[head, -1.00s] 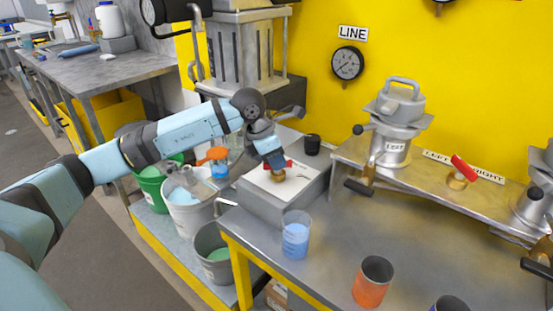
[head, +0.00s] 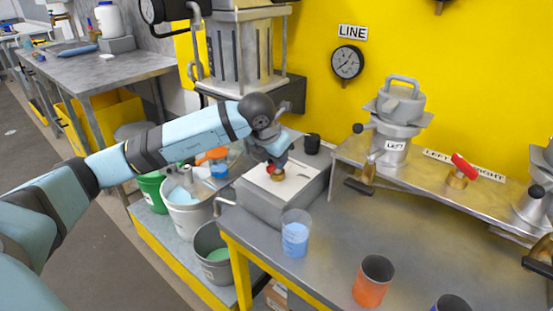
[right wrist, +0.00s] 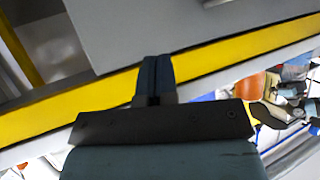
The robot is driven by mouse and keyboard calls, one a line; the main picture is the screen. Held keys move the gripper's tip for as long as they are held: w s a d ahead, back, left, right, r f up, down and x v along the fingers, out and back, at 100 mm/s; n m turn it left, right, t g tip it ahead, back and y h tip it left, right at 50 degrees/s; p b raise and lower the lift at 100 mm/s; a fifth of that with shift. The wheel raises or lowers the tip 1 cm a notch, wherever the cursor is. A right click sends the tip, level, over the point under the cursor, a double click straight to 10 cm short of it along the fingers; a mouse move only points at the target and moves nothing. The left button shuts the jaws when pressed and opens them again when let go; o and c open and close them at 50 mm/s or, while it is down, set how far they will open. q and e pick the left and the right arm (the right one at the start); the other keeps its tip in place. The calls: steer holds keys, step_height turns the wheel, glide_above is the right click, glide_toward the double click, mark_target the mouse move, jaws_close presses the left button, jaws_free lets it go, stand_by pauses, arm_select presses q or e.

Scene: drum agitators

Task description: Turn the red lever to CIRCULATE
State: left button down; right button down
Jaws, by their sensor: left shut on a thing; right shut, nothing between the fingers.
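The red lever (head: 270,169) sits on a brass valve (head: 278,177) on top of a grey box with a pale plate (head: 300,185). My left gripper (head: 276,166) reaches down from above and is shut on the red lever, hiding most of it. Only a small red part shows, so its exact direction is hard to tell. I cannot read any CIRCULATE label on the plate. My right gripper (right wrist: 154,78) shows in the right wrist view, shut and empty, with its fingers together in front of a grey surface and yellow edge.
A beaker of blue liquid (head: 296,233) and an orange cup (head: 373,281) stand on the metal table. Another red lever (head: 464,167) is on the shelf at right, beside a pot marked LEFT (head: 393,130). Buckets stand below left.

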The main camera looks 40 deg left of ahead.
stand_by(0.4)
arm_select(q)
steer(key=c, duration=1.1)
jaws_free()
steer(key=shift+c, duration=0.2)
steer(key=shift+r, duration=0.1)
steer(key=p+v, duration=0.2)
steer(key=v, duration=1.1)
steer(key=shift+s+r, duration=0.2)
steer(key=shift+r, duration=0.1)
